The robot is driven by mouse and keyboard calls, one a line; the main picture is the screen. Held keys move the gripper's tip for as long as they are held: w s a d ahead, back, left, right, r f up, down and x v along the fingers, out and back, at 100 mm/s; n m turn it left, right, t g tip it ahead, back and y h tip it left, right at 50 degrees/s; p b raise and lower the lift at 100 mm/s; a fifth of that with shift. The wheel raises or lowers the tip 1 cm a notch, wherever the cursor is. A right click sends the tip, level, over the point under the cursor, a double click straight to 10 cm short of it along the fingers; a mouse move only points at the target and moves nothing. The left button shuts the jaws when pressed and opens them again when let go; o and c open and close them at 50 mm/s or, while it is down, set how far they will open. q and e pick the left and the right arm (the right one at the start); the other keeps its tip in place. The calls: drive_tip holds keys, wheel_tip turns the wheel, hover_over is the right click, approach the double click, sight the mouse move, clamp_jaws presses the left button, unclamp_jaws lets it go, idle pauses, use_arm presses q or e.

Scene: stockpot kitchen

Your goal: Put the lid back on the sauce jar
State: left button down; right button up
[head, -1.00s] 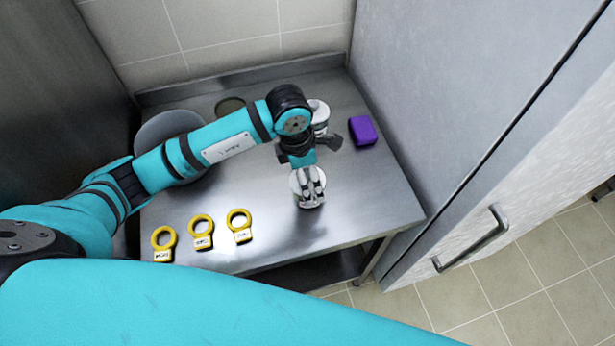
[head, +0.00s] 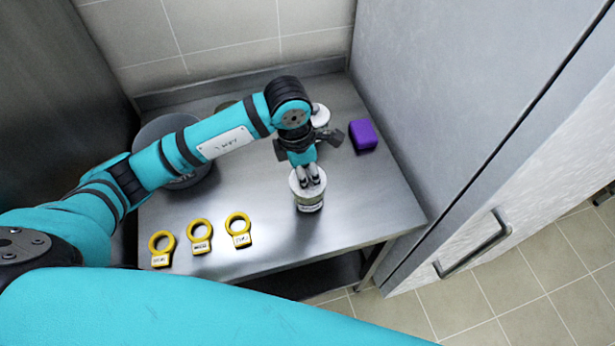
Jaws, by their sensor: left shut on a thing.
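The sauce jar (head: 310,203) stands upright near the right front of the steel table. A pale round lid (head: 296,184) shows at the top of the jar. My left gripper (head: 308,183) points down over the jar, its fingers close together and shut on the lid. The fingers hide part of the lid, and I cannot tell whether it is fully seated. My right gripper is out of view.
A purple block (head: 363,136) and a white container (head: 320,115), partly hidden by my wrist, stand behind. Yellow ring tags (head: 238,230) lie along the front left. A grey pot (head: 150,130) sits behind my left arm. A tall cabinet (head: 440,90) bounds the right.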

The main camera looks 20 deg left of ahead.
use_arm(q)
drive_tip(key=shift+w+r+b, duration=0.1)
drive_tip(key=shift+r+b, duration=0.25)
drive_tip(key=shift+r, duration=0.25)
drive_tip(key=s+d+r+b, duration=0.1)
drive_tip(key=s+d+b, duration=0.1)
drive_tip(key=s, duration=0.5)
drive_tip(key=s+d+r+b, duration=0.1)
drive_tip(key=s+d, duration=0.3)
drive_tip(key=s, duration=0.4)
drive_tip(key=shift+b, duration=0.85)
